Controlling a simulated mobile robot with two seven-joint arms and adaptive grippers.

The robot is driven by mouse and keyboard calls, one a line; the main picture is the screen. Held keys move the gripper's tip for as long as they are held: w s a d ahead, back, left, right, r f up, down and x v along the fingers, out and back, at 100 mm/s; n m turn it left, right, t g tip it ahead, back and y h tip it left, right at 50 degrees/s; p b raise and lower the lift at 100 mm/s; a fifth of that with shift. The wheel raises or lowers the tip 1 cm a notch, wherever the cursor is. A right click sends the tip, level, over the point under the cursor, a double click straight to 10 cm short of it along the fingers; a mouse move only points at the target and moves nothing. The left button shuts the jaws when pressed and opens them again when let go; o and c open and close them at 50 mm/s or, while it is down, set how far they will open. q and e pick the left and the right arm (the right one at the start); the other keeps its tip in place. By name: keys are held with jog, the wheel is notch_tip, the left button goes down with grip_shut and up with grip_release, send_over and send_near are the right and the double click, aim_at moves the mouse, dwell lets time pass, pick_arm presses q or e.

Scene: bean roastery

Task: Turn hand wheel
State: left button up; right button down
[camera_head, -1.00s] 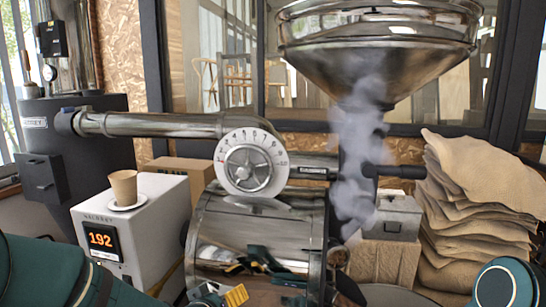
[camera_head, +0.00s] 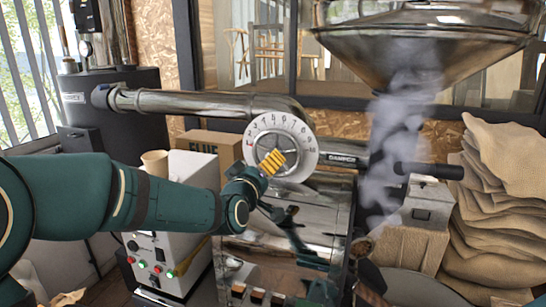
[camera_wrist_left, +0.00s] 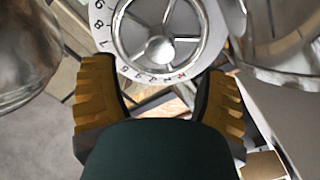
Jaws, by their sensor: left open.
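The hand wheel (camera_head: 291,140) is a spoked metal wheel inside a white numbered dial, on the front of the roaster. It also shows large at the top of the left wrist view (camera_wrist_left: 160,42). My left gripper (camera_head: 271,163) has yellow pads and overlaps the lower left of the wheel in the head view. In the left wrist view my left gripper (camera_wrist_left: 159,78) is open, its fingers spread on either side of the wheel's lower part, with nothing held between them. I cannot tell whether they touch the rim. My right gripper is not in view.
A horizontal pipe (camera_head: 190,102) runs left from the wheel. A dark handle (camera_head: 430,170) sticks out at the right, near rising steam (camera_head: 400,130). A white control box (camera_head: 195,172) with a paper cup (camera_head: 155,163) stands left, behind my arm. Sacks (camera_head: 495,200) are piled right.

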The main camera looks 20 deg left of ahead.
pick_arm(q)
jog(key=w+p, duration=0.1)
jog(key=w, duration=0.6)
jog(key=shift+d, duration=0.1)
grip_shut()
